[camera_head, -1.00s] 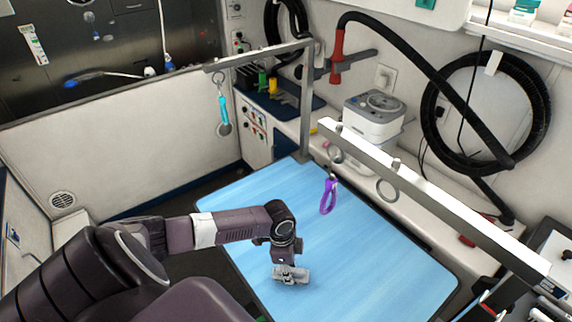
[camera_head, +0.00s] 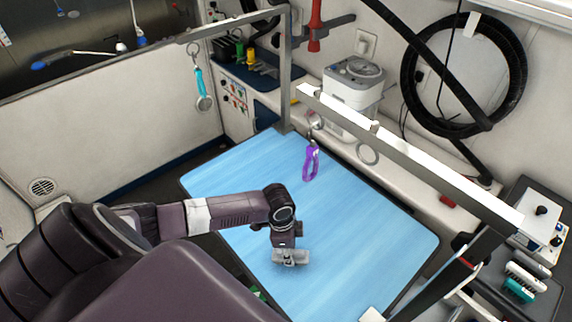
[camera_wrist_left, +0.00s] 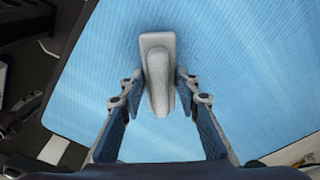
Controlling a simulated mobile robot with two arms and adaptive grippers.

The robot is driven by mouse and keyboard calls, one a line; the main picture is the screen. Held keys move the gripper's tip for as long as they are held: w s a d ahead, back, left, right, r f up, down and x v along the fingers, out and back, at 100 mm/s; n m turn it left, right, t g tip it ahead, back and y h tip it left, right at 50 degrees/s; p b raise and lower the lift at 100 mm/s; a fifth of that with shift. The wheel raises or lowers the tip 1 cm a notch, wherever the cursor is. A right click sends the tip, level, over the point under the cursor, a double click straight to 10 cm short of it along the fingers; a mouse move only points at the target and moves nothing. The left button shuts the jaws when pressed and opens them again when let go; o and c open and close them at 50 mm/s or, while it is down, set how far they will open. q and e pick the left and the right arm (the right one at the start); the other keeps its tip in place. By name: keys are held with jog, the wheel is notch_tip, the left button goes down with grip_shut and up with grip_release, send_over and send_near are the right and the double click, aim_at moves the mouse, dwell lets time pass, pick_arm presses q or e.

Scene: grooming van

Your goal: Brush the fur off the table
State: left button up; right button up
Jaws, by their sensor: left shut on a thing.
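The blue grooming table (camera_head: 235,165) fills the middle of the head view. My left gripper (camera_head: 290,250) is over its near part, pointing down. It is shut on a light grey brush (camera_head: 291,259), which is at or just above the tabletop; I cannot tell if it touches. In the left wrist view the brush (camera_wrist_left: 158,68) shows its narrow grey handle between the fingers of my left gripper (camera_wrist_left: 160,90). I cannot make out fur on the visible tabletop. My right gripper is not in view.
A purple loop (camera_head: 311,163) hangs over the table from a metal bar (camera_head: 400,155) along the right side. Another arm carries a teal loop (camera_head: 201,85). A white device (camera_head: 354,84) stands on the back ledge. A tray with brushes (camera_head: 525,280) is at the right.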

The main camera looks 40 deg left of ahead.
pick_arm(q)
jog(key=shift+s+d+f, duration=0.1)
jog(key=shift+s+d, duration=0.15)
jog(key=shift+d, duration=0.75)
jog(key=shift+s+d, duration=0.25)
jog(key=shift+d, duration=0.7)
jog(key=shift+s+d, duration=0.15)
jog(key=shift+d, duration=1)
jog(key=shift+s+d, duration=0.15)
jog(key=shift+d, duration=1)
jog(key=shift+s+d, duration=0.3)
jog(key=shift+d, duration=0.7)
jog(key=shift+s+d, duration=0.25)
jog(key=shift+d, duration=0.7)
jog(key=shift+s+d, duration=0.15)
jog(key=shift+d, duration=0.6)
jog(key=shift+s+d, duration=0.1)
jog(key=shift+d, duration=0.6)
jog(key=shift+a, duration=0.1)
jog(key=shift+w+r, duration=0.1)
jog(key=shift+r, duration=0.25)
jog(key=shift+a+r, duration=0.1)
jog(key=shift+r, duration=2.65)
jog(key=shift+r, duration=0.15)
